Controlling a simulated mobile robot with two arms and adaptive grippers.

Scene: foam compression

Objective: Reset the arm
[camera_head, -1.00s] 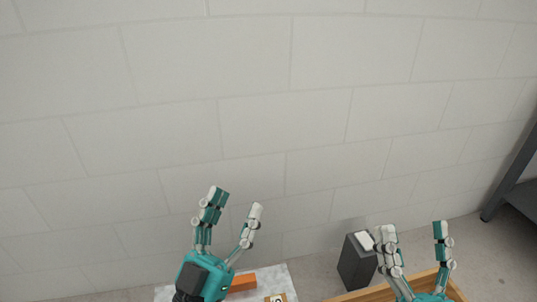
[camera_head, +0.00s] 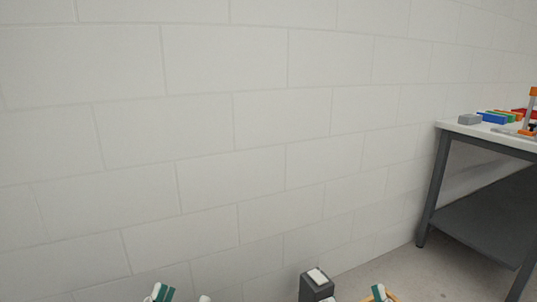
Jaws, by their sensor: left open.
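My left gripper (camera_head: 182,296) shows only by its fingertips at the bottom edge of the head view, left of the middle. The tips stand apart with nothing seen between them.
A dark grey box (camera_head: 316,288) with a white top piece stands between the grippers. A wooden edge (camera_head: 393,297) shows beside the right fingertip. A table (camera_head: 455,128) at the right holds several coloured blocks. A pale block wall fills the background.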

